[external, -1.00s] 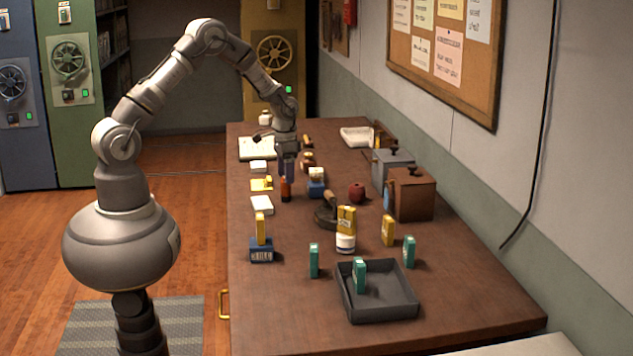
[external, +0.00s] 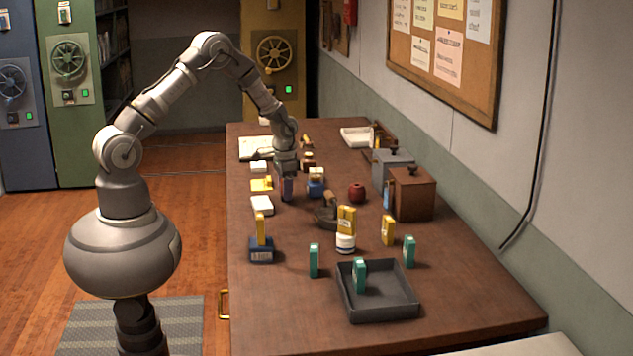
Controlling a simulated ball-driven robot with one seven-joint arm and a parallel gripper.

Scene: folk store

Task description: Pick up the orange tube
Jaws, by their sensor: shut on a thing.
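My gripper (external: 287,188) points down over the left-middle part of the wooden table. It is shut on the orange tube, which stands between the fingers. The fingers hide nearly all of the tube. I cannot tell any gap between the tube and the tabletop.
A blue-based jar (external: 316,186) stands close on the right, and a white box (external: 262,205) lies to the left. A dark iron (external: 327,213), a red round object (external: 357,192) and a brown grinder (external: 411,193) stand further right. A grey tray (external: 382,306) holds a teal box (external: 359,276) near the front.

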